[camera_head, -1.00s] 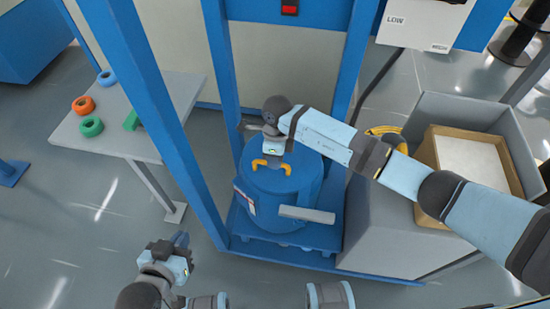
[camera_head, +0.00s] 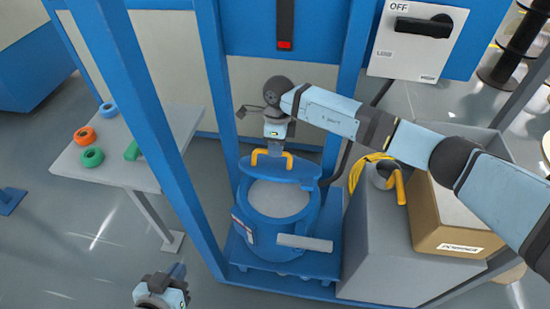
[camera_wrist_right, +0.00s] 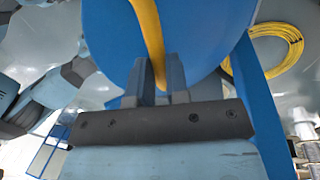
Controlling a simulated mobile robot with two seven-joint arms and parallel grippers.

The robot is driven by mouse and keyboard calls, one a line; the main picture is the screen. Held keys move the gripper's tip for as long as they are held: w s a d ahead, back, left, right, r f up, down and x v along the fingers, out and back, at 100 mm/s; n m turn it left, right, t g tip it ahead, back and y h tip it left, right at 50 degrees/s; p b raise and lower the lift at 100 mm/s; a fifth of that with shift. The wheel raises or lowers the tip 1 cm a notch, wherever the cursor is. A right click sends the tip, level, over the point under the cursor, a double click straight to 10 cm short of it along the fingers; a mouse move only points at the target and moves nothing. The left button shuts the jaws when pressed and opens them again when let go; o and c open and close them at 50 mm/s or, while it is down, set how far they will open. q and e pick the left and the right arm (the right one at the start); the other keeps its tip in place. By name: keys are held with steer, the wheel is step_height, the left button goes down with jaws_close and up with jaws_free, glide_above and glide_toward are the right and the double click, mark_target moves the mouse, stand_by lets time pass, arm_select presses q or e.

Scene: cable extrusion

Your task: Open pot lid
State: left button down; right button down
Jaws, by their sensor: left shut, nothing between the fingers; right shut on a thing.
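The blue pot (camera_head: 277,222) stands inside the blue frame, and its pale inside (camera_head: 277,197) shows below the lid. The blue lid (camera_head: 292,171) is raised and tilted at the pot's back rim, with a yellow handle (camera_head: 257,158) on it. My right gripper (camera_head: 273,147) is shut on the lid handle. In the right wrist view the yellow handle (camera_wrist_right: 149,38) runs between the fingers (camera_wrist_right: 160,80), with the blue lid (camera_wrist_right: 195,30) behind it. My left gripper (camera_head: 176,276) is shut and empty, low in front of the frame, away from the pot.
Blue posts (camera_head: 120,105) flank the pot. A grey table (camera_head: 75,160) at left carries several coloured rings (camera_head: 92,157). At right, a grey box (camera_head: 375,255) with a yellow cable coil (camera_head: 357,176) and a cardboard box (camera_head: 440,225) stand close to the pot. The floor at front left is clear.

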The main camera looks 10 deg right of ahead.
steer(key=shift+w+d+f, duration=0.25)
steer(key=shift+w+d, duration=0.15)
steer(key=shift+w, duration=0.05)
steer(key=shift+f, duration=0.1)
steer(key=c, duration=1.2)
jaws_free()
steer(key=shift+w+f, duration=0.1)
steer(key=shift+c, duration=0.2)
steer(key=shift+o, duration=0.7)
steer(key=shift+w+f, duration=0.15)
steer(key=shift+a+r, duration=0.1)
steer(key=shift+r, duration=0.15)
steer(key=shift+r, duration=0.1)
steer(key=shift+r, duration=0.35)
step_height(320, 180, up, 13)
steer(key=w+p, duration=0.1)
steer(key=w, duration=0.1)
steer(key=shift+w+d+f, duration=0.2)
steer(key=shift+d, duration=0.25)
